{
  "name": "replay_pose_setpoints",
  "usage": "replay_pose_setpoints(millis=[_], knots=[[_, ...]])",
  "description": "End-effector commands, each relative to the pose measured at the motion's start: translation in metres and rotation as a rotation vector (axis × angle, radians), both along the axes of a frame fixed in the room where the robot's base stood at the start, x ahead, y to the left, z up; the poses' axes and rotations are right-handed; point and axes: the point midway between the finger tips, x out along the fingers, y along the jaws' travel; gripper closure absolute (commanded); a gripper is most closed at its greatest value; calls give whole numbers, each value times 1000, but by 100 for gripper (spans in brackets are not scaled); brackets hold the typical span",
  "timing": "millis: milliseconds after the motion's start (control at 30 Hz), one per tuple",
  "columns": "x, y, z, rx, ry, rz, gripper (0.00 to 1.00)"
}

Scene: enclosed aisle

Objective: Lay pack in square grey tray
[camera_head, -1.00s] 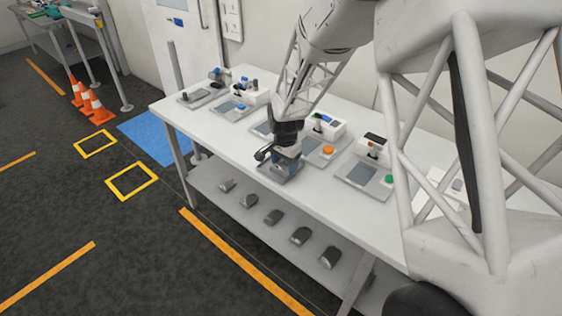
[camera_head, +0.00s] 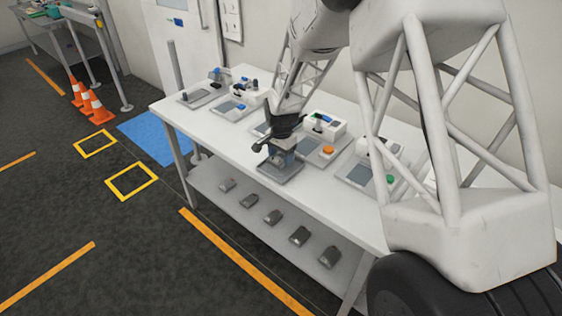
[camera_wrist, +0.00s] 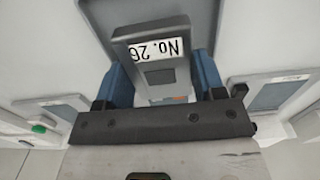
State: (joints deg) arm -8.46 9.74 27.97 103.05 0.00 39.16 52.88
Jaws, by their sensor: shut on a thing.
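My gripper (camera_head: 279,158) is over the front edge of the white table, shut on a small grey pack. In the wrist view, the blue fingertips of my gripper (camera_wrist: 162,82) clasp the pack (camera_wrist: 160,76) from both sides. A square grey tray (camera_head: 287,176) lies on the table directly below my gripper. A grey surface, apparently this tray (camera_wrist: 200,14), shows behind the pack in the wrist view. Whether the pack touches the tray is hidden by my gripper.
The white table (camera_head: 228,143) carries several grey plates with white boxes and coloured buttons behind and beside the tray, including an orange button (camera_head: 327,150). Several dark grey objects lie on the lower shelf (camera_head: 262,228). Orange cones (camera_head: 92,103) stand on the floor far left.

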Motion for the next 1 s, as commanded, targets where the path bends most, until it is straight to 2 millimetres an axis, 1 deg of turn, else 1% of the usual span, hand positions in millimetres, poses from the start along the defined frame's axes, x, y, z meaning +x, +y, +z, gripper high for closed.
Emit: replay_pose_setpoints(millis=[133, 267, 767, 800, 933, 1000], knots=[[-1, 0, -17, -1, 4, 0, 64], [0, 0, -27, 0, 1, 0, 64], [0, 0, -32, 0, 1, 0, 64], [0, 0, -32, 0, 1, 0, 32], [0, 0, -32, 0, 1, 0, 12], [0, 0, -32, 0, 1, 0, 11]])
